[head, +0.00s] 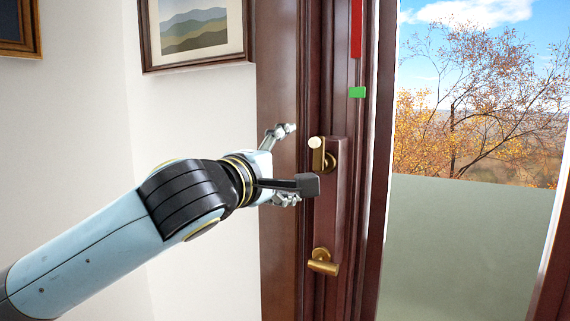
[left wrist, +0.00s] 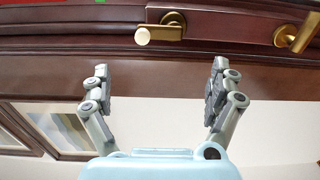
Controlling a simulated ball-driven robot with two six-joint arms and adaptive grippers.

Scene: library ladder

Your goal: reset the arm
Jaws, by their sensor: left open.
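My left gripper (head: 291,164) reaches in from the left in the head view, in front of the dark wood door frame. It is open, its two fingers spread apart with nothing between them. In the left wrist view the spread fingers (left wrist: 159,68) point toward the dark wood. An upper brass handle with a pale round end (head: 318,150) is just right of the fingers, and they are apart from it. It also shows beyond the fingertips in the left wrist view (left wrist: 160,30). My right gripper is in neither view.
A lower brass handle (head: 322,262) sits below the upper one. A framed landscape picture (head: 196,28) hangs on the white wall. A glass pane (head: 465,245) is at right.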

